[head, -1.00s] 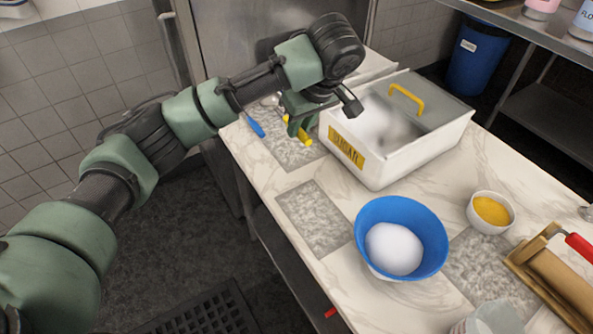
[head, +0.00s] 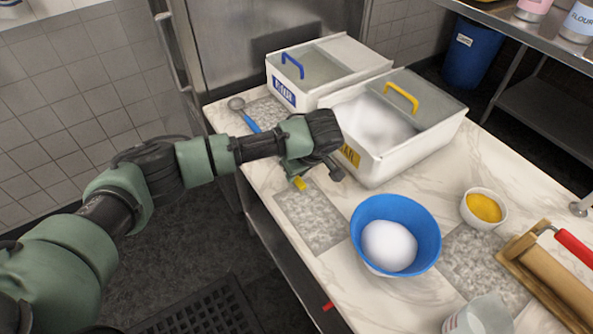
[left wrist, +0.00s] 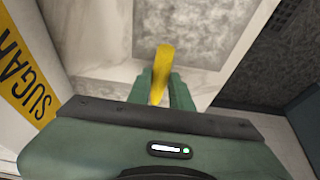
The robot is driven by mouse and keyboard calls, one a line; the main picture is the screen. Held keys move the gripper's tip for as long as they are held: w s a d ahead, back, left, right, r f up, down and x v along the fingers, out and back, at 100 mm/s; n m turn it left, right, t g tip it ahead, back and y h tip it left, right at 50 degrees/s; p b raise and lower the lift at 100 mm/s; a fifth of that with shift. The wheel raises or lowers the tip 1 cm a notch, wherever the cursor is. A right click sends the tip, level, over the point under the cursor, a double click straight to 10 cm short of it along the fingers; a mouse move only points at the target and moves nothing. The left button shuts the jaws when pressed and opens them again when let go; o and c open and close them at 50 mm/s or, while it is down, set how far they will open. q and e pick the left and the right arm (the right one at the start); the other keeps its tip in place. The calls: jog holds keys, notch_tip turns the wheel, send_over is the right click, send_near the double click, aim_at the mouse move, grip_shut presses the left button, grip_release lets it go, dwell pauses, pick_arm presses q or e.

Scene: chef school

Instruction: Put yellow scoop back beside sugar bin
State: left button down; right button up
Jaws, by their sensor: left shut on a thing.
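The yellow scoop's handle (left wrist: 161,66) shows between the two green fingers of my left gripper (left wrist: 161,88) in the left wrist view, and the gripper is shut on it. In the head view the yellow handle end (head: 300,184) pokes out below the gripper (head: 300,172); the scoop's bowl is hidden. The gripper is low over the counter's left edge, just left of the sugar bin (head: 405,147), a white bin with a yellow label and yellow lid handle. The bin's label (left wrist: 25,75) is at the left of the wrist view. My right gripper is not in view.
The flour bin (head: 325,75) stands behind the sugar bin. A scoop with a blue handle (head: 250,122) lies beside it. A grey speckled panel (head: 310,217) in the counter is bare. A blue bowl (head: 395,235), yellow-filled bowl (head: 484,208) and rolling pin (head: 560,275) are at front right.

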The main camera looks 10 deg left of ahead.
pick_arm(q)
jog(key=c, duration=1.3)
grip_release()
jog(key=shift+o, duration=0.2)
jog(key=b+v, duration=0.2)
jog(key=v, duration=1)
